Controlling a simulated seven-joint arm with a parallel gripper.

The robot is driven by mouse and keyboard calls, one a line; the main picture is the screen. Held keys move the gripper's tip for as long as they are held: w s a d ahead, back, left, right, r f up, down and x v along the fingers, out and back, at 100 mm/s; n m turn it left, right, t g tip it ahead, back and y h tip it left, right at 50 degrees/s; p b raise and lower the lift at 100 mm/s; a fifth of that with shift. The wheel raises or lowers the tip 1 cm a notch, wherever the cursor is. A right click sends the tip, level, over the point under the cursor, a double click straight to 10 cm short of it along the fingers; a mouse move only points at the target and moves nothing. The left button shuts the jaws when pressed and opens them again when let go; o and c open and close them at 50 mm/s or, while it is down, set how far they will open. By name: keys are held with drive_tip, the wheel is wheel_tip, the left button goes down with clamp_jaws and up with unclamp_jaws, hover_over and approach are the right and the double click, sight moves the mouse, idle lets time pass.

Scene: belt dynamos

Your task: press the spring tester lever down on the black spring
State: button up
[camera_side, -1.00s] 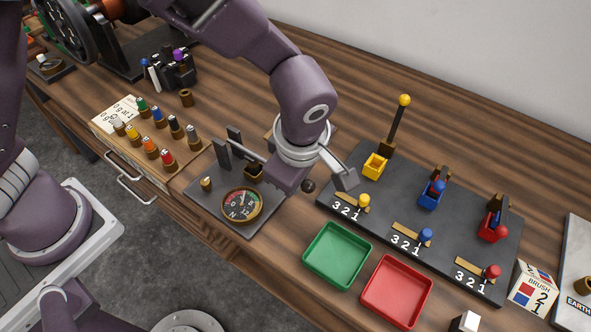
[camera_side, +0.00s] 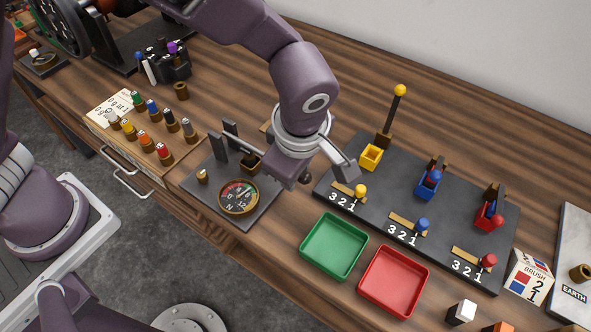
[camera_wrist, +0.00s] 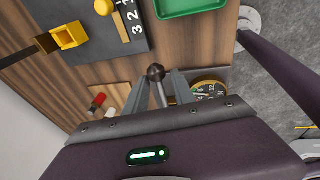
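The spring tester has a dark base plate (camera_side: 205,183), a round dial gauge (camera_side: 238,197) and a dark upright post. Its lever ends in a black ball knob (camera_side: 305,178), which also shows in the wrist view (camera_wrist: 156,72). A small brass cup (camera_side: 250,166) with something dark in it stands behind the dial; I cannot tell for sure that this is the black spring. My gripper (camera_wrist: 160,90) is over the lever's knob end, its fingers apart on either side of the lever rod just behind the knob. My wrist hides part of the lever in the side view.
Several springs with coloured tops (camera_side: 150,125) stand on a rack to the left. A green tray (camera_side: 333,247) and a red tray (camera_side: 393,281) lie in front right. A dark panel (camera_side: 400,195) with yellow, blue and red levers stands to the right.

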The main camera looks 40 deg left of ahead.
drive_tip(key=v, duration=0.6)
drive_tip(key=shift+d, duration=0.1)
drive_tip(key=s+a+r+m+h, duration=0.2)
drive_tip(key=a+r+m, duration=0.2)
drive_tip(key=a+r, duration=0.25)
drive_tip(key=s+a+r+m+h, duration=0.1)
drive_tip(key=s+a+r+m, duration=0.3)
drive_tip(key=a, duration=0.3)
drive_tip(key=s+a+r+m+t+y, duration=0.1)
drive_tip(key=s+a+r+m+t, duration=0.2)
drive_tip(key=s+a+m, duration=0.5)
drive_tip(key=shift+s+m, duration=0.55)
drive_tip(key=shift+m, duration=0.55)
